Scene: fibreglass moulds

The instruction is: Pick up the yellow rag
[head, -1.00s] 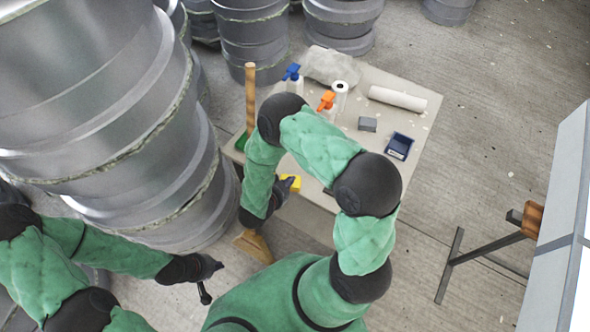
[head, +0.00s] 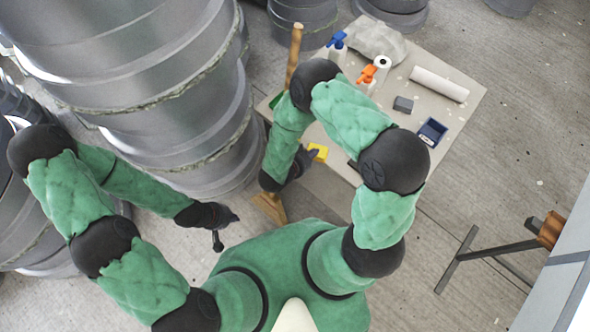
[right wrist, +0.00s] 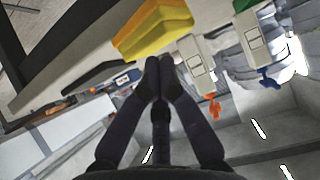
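The yellow rag (head: 317,152) is a small blocky patch on the near left part of the table (head: 340,172). My right gripper (head: 309,155) is right beside it, at its left side.
The table holds a blue-topped spray bottle (head: 338,48), an orange-topped one (head: 367,79), a white roll (head: 440,84), a grey block (head: 403,104) and a blue box (head: 432,132). A broom (head: 294,55) leans at its left edge. Large grey moulds (head: 150,90) crowd the left.

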